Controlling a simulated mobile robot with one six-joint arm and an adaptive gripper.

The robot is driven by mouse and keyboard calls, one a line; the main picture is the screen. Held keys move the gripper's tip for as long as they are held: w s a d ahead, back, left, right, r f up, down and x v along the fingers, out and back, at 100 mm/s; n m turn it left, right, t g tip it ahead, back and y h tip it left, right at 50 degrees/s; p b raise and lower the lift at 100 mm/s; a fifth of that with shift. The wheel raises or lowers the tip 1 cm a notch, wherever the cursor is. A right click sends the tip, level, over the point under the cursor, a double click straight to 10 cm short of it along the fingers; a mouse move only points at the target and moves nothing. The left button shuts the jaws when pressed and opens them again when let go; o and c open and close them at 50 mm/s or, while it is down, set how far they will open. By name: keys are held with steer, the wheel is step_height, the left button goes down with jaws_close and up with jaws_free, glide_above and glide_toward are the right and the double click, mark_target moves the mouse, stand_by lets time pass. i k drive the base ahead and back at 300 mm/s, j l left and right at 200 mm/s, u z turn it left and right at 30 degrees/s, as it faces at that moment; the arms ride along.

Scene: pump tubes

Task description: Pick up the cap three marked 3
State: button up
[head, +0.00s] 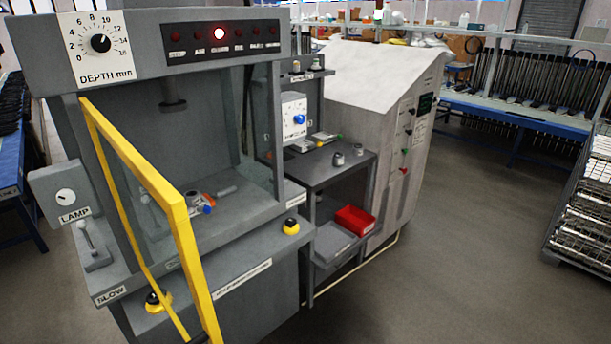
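Two small grey cylindrical pieces stand apart on the dark side table (350,172), the nearer piece (338,159) to the left of the farther piece (357,150). They may be caps, but they are too small for me to read any mark. More small round pieces (297,67) sit on a labelled shelf above; their marks are also unreadable. I cannot tell which piece is the cap marked 3. My gripper is not in view.
A grey machine with a depth dial (101,43) and yellow-framed guard (176,210) stands at left. A large grey cabinet (385,90) stands behind the side table. A red bin (354,220) sits on its lower shelf.

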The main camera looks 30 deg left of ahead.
mark_target(190, 201)
steer(key=i+l+u, duration=0.15)
steer(key=i, duration=0.25)
steer(key=i+l+u, duration=0.1)
steer(key=i, duration=0.25)
steer(key=i+l+u, duration=0.15)
steer(key=i, duration=0.2)
steer(key=i+j+u, duration=0.2)
steer(key=u, duration=0.25)
steer(key=i+j+u, duration=0.15)
steer(key=u, duration=0.35)
steer(key=i+u, duration=0.3)
steer(key=u, duration=0.15)
steer(key=i+u, duration=0.25)
steer(key=u, duration=0.25)
steer(key=i+j, duration=0.55)
steer(key=i, duration=0.1)
